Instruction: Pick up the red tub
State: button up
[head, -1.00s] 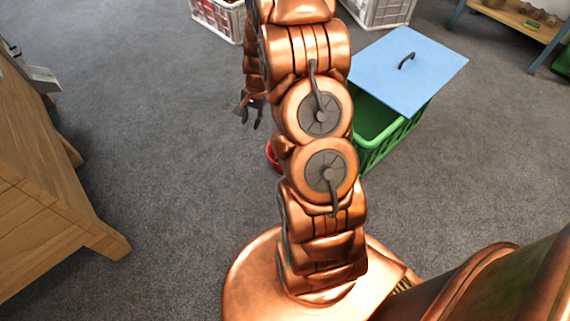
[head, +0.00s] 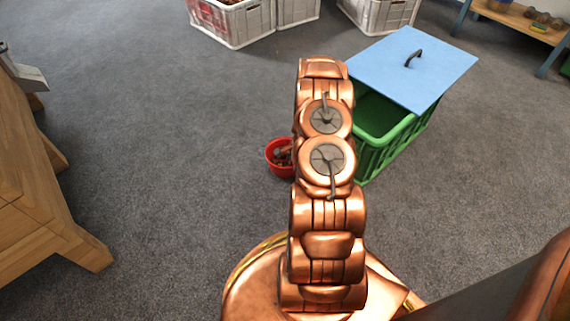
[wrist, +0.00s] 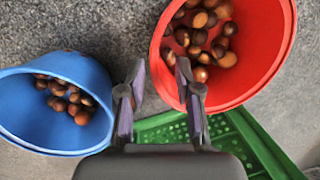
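The red tub (head: 270,166) stands on the grey floor left of the green crate, partly hidden behind my arm, with chestnuts in it. In the wrist view the red tub (wrist: 262,45) is at the upper right with brown chestnuts inside. My gripper (wrist: 160,70) is open, with its two fingers apart. The tub's near left rim shows between the fingertips, and the right fingertip overlaps the tub's opening. I cannot tell whether either finger touches it. My gripper is hidden in the head view.
A blue tub (wrist: 18,98) with chestnuts is left of my gripper. The green crate (head: 378,158) has a blue lid (head: 395,72) partly over it. A wooden table (head: 40,205) is at the left. White crates (head: 245,22) and a shelf (head: 520,28) stand behind. Floor at left is clear.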

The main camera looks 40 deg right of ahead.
jog(key=shift+w+f+b, duration=0.2)
jog(key=shift+f+b, duration=0.2)
jog(key=shift+f, duration=0.8)
notch_tip(320, 180, down, 5)
jog(key=b, duration=0.3)
jog(key=shift+w+a, duration=0.15)
jog(key=shift+w, duration=0.1)
grip_shut()
